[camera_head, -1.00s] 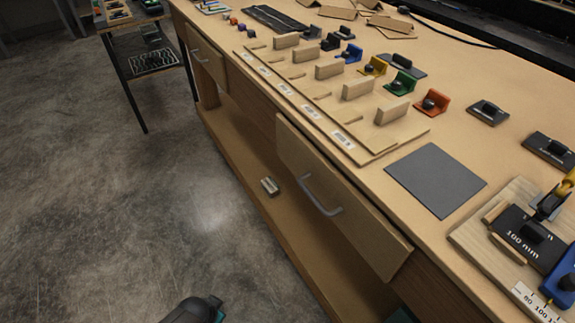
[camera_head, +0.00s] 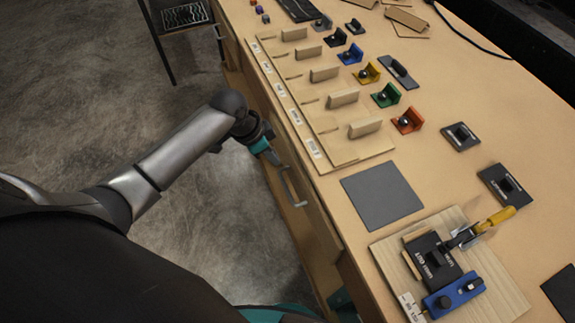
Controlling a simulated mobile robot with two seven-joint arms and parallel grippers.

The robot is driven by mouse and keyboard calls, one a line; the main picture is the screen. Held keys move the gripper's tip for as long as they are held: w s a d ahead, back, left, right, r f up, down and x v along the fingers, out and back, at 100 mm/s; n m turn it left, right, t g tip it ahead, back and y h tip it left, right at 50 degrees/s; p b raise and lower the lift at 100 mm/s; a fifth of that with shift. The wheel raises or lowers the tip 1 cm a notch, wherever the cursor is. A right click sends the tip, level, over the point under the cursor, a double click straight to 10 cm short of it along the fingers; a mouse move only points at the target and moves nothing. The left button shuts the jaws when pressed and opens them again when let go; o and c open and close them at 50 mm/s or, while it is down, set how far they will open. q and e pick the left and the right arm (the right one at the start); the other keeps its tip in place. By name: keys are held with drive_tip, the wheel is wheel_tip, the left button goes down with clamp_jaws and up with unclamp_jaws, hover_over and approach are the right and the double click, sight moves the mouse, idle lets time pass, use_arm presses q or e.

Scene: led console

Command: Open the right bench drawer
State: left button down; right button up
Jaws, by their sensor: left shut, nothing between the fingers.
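The right bench drawer (camera_head: 318,222) is a wooden front below the bench top, with a grey bar handle (camera_head: 291,188). Its front appears closed or nearly so; I cannot tell exactly from this angle. My right gripper is not clearly seen.
On the bench top (camera_head: 300,12) stand a wooden rack with blocks (camera_head: 343,98), several coloured brackets, a grey mat (camera_head: 382,195) and a clamp fixture board (camera_head: 497,280) near the right. A dark shelf stand (camera_head: 160,50) is at the upper left. The floor left of the bench is open.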

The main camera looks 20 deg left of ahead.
use_arm(q)
drive_tip(key=b+x, duration=0.2)
drive_tip(key=x, duration=0.6)
drive_tip(key=shift+d+f, duration=0.1)
drive_tip(key=shift+f, duration=0.05)
drive_tip(key=shift+x, duration=0.75)
use_arm(e)
drive_tip(key=shift+w+d+f, duration=0.15)
drive_tip(key=shift+w+f, duration=0.05)
drive_tip(key=shift+f, duration=0.4)
drive_tip(key=shift+w+d+f, duration=0.1)
drive_tip(key=shift+w+f, duration=0.1)
drive_tip(key=shift+f, duration=0.35)
